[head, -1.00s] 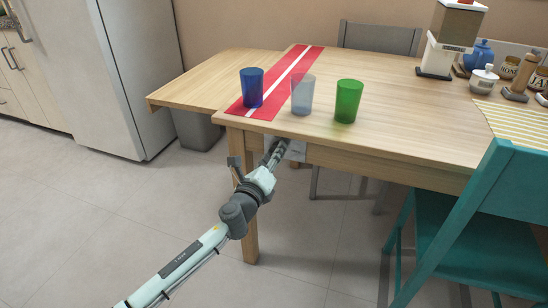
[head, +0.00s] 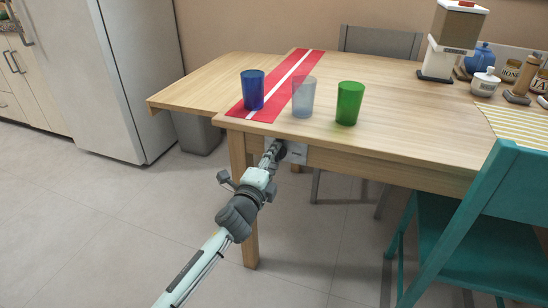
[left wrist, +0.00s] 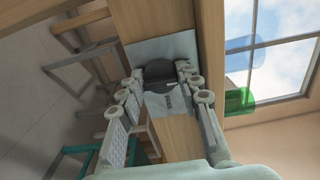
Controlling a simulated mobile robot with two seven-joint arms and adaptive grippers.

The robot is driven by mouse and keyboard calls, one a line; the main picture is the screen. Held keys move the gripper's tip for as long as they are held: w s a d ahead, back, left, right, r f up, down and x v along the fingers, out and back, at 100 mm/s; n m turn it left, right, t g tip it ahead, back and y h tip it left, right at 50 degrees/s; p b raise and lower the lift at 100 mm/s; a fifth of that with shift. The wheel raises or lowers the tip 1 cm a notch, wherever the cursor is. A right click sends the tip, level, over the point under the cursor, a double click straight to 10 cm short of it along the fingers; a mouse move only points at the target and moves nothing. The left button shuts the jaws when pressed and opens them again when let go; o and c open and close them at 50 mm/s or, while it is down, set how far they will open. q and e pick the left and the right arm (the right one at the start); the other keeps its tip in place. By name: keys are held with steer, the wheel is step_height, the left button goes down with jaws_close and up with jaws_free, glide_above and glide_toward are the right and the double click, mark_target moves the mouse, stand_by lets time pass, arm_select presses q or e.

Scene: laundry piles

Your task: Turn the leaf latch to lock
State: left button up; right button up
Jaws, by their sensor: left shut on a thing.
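The leaf latch (head: 297,154) is a pale plate under the front edge of the wooden table, near its left front leg. In the left wrist view its plate (left wrist: 180,47) carries a dark round knob (left wrist: 159,69) and a grey lever with small lettering (left wrist: 170,101). My left gripper (head: 276,149) reaches up to it from below and in front. In the left wrist view my left gripper's fingers (left wrist: 160,82) lie on both sides of the latch lever, shut on it. The fingertips partly hide the latch in the head view. My right gripper is not in view.
The wooden table (head: 400,125) has a side leaf (head: 195,82) level with its top. A blue cup (head: 252,90), a clear cup (head: 303,97) and a green cup (head: 349,103) stand near the front edge. A teal chair (head: 460,225) is at right. The floor at left is clear.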

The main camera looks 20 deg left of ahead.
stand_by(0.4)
arm_select(q)
steer(key=o, duration=1.2)
steer(key=shift+c, duration=0.2)
steer(key=s, duration=1.2)
steer(key=shift+a, duration=0.2)
